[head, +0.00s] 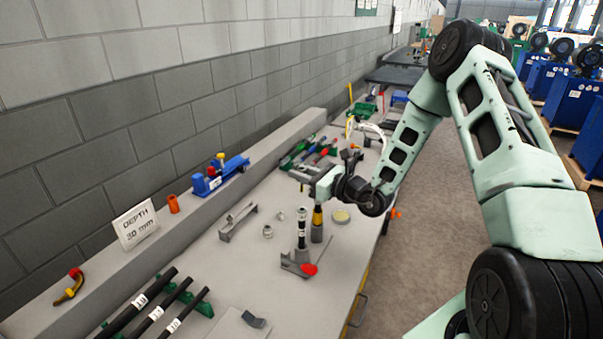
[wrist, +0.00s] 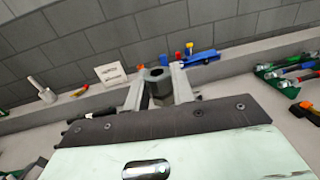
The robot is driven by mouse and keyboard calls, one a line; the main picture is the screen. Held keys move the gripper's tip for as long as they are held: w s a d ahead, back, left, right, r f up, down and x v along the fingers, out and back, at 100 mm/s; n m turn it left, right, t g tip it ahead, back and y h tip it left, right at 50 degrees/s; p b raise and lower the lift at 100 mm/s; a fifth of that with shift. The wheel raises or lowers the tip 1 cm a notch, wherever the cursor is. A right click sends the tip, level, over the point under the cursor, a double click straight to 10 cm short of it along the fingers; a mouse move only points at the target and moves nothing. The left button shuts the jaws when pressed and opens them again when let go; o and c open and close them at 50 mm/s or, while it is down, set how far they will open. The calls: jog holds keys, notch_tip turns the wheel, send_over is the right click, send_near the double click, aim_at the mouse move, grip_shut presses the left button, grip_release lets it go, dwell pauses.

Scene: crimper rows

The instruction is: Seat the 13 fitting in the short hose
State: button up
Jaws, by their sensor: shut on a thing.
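My gripper (head: 322,188) is above the bench, beside and slightly behind a short black hose (head: 301,239) that stands upright in a grey holder with a red part. A silver piece (head: 301,214) shows at the hose top. In the wrist view my gripper (wrist: 158,88) is shut on a dark grey hexagonal piece (wrist: 157,74) with a round hole in its top. Its number cannot be read, so I cannot tell whether it is the 13 fitting. In the head view a yellow-banded grey cylinder (head: 317,234) shows right below my gripper; I cannot tell if it is held.
Small metal fittings (head: 267,231) lie left of the holder, near a grey bracket (head: 238,222). Labelled black hoses (head: 150,302) lie on a green rack at the front. A "DEPTH 30 mm" sign (head: 136,224) and a blue tool (head: 220,177) are on the ledge. A yellowish disc (head: 341,216) lies to the right.

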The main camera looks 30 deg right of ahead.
aim_at(302, 189)
jog(key=shift+f+b, duration=1.9)
jog(key=shift+f, duration=0.75)
jog(key=shift+f+b, duration=1.65)
jog(key=shift+f, duration=0.55)
jog(key=o, duration=1.1)
jog(key=shift+s+d+f, duration=0.1)
jog(key=shift+s+d, duration=0.2)
jog(key=shift+s, duration=0.15)
jog(key=b+v, duration=0.5)
jog(key=v, duration=1.1)
jog(key=shift+s, duration=0.25)
